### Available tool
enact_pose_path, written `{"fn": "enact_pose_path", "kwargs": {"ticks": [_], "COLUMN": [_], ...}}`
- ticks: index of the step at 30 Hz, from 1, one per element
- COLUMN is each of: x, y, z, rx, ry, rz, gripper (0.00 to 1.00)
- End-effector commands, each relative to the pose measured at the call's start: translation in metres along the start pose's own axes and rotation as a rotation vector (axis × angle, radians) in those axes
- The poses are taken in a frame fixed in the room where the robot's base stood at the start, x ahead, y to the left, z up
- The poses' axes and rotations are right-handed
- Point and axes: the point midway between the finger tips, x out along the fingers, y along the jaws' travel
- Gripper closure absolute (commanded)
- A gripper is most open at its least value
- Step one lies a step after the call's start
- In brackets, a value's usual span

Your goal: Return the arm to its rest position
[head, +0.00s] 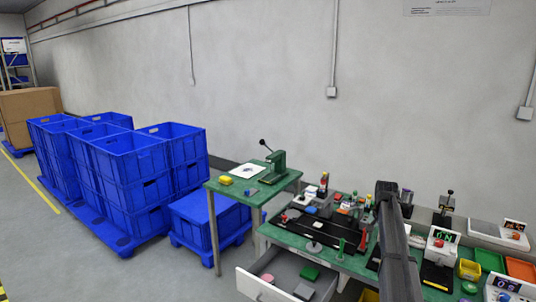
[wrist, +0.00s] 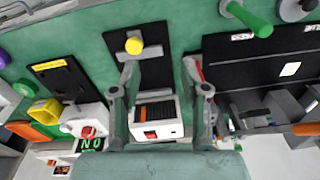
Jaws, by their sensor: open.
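My arm (head: 396,235) reaches up over the green workbench (head: 345,262) at the right of the head view. In that view I cannot make out my gripper's fingers. In the wrist view my gripper (wrist: 158,70) is open, its two fingers apart with nothing held between them. Beyond and between the fingers are a white device with a red switch (wrist: 152,134) and a black plate with a yellow knob (wrist: 134,45). I cannot tell the height of the fingers above the bench.
An open drawer (head: 256,284) juts from the bench front. A green side table (head: 228,190) with a lever press (head: 277,165) stands to the left, beside stacked blue crates (head: 136,157). Devices with displays (head: 441,239) and small bins (head: 469,270) crowd the right.

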Motion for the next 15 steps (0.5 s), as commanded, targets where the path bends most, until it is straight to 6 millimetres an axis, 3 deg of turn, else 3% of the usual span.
{"fn": "enact_pose_path", "kwargs": {"ticks": [1, 11, 15], "x": [0.011, 0.099, 0.151], "y": [0.007, 0.021, 0.03], "z": [0.016, 0.082, 0.131], "rx": [-0.031, -0.177, -0.251], "ry": [0.008, -0.01, -0.041], "rz": [-0.004, 0.002, 0.012], "gripper": [0.55, 0.55, 0.55]}}
